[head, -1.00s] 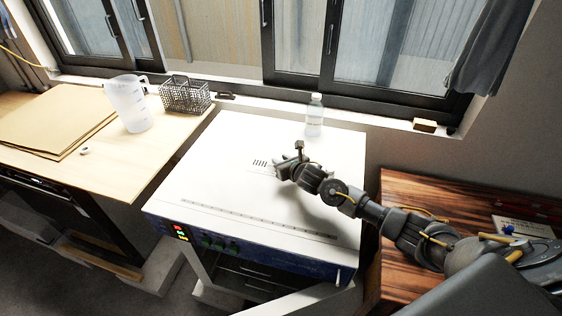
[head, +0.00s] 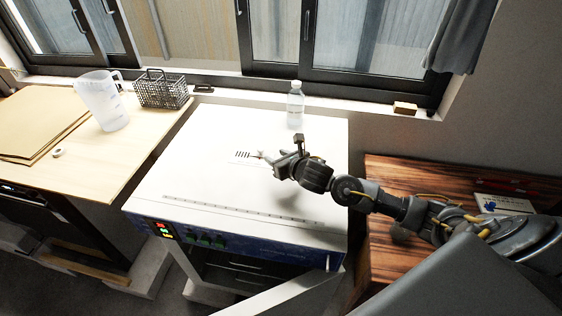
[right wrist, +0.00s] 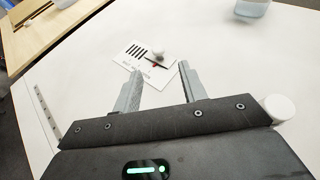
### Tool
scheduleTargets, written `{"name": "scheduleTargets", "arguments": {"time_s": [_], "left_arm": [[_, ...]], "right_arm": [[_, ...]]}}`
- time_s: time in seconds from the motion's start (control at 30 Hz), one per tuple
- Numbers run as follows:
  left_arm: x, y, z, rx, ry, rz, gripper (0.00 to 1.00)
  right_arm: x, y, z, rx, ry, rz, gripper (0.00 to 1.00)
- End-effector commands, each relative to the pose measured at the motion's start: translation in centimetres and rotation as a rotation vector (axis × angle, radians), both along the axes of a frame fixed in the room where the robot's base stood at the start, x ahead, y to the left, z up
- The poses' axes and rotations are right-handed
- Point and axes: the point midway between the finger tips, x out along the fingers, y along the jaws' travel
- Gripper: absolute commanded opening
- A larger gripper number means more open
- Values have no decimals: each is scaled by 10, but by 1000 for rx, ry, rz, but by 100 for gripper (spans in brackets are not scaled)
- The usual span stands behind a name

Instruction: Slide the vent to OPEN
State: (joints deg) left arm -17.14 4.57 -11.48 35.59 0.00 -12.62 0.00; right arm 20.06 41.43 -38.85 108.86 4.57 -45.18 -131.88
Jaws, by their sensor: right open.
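The vent (head: 242,154) is a small patch of dark slots on the white top of the drying oven (head: 215,180). In the right wrist view, the vent slots (right wrist: 138,50) sit on a white label plate with small print and a red mark. My right gripper (head: 262,156) is open, low over the oven top, just right of the slots. In the right wrist view, its two fingers (right wrist: 158,82) are spread, with the plate and knob just ahead between the tips. My left gripper is out of view.
A clear bottle (head: 295,105) stands at the back of the oven top. A clear jug (head: 103,100) and a wire basket (head: 162,90) stand on the wooden counter at left. The oven door (head: 290,293) hangs open at the front. A dark wooden table (head: 390,172) is at right.

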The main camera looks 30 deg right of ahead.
Motion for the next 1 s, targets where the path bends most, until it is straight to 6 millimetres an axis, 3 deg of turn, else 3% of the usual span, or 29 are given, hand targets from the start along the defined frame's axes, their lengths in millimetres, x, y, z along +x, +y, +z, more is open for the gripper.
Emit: {"name": "scheduleTargets", "arguments": {"time_s": [0.23, 0.77, 0.87, 1.0], "left_arm": [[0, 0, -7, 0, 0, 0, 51], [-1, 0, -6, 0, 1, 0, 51], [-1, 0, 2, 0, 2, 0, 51], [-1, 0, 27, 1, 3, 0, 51]], "right_arm": [[-19, -3, 8, 1, -1, -1, 42], [-20, -2, 9, 1, 0, -1, 42], [-20, -3, 17, 1, -1, -1, 42], [-20, -2, 42, 1, -1, -1, 42]]}}
